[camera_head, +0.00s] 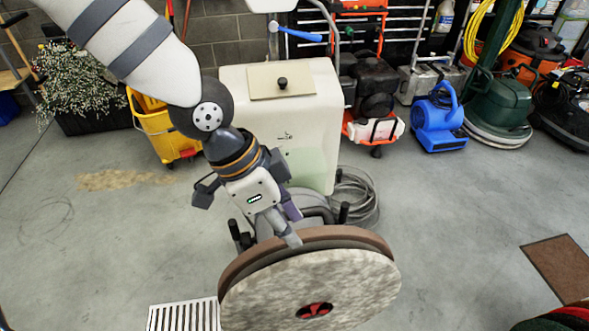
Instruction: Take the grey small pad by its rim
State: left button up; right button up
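A round pad with a mottled light grey face (270,290) and a red and black centre is large at the bottom middle. A dark grey layer and a brown layer (345,235) show behind its upper edge, so it looks like a stack; I cannot tell which layer is the small grey pad. My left gripper (290,236) reaches down from the upper left. A finger overlaps the top of the brown rim. Whether its fingers are closed on the rim is not clear, as the other finger is hidden. My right gripper is out of view.
A cream machine (325,130) with a coiled grey hose (358,195) stands behind the pads. A yellow bucket (165,130) is left, a blue blower (437,115) right. A floor grate (185,316) and brown mat (560,266) lie nearer.

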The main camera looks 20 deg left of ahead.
pick_arm(q)
jog(key=w, duration=0.1)
jog(key=b, duration=0.1)
send_near(314, 258)
jog(key=shift+s+d+f, duration=0.1)
jog(key=shift+d+f, duration=0.05)
jog(key=shift+f, duration=0.45)
jog(key=shift+s+d+f, duration=0.1)
jog(key=shift+d+f, duration=0.05)
jog(key=shift+f, duration=0.5)
jog(key=b+x, duration=0.1)
jog(key=x, duration=0.5)
jog(key=shift+w+d+b, duration=0.1)
jog(key=shift+w+b, duration=0.1)
jog(key=shift+b, duration=0.2)
jog(key=shift+w+d+f, duration=0.15)
jog(key=shift+w+f, duration=0.05)
jog(key=shift+f, duration=0.05)
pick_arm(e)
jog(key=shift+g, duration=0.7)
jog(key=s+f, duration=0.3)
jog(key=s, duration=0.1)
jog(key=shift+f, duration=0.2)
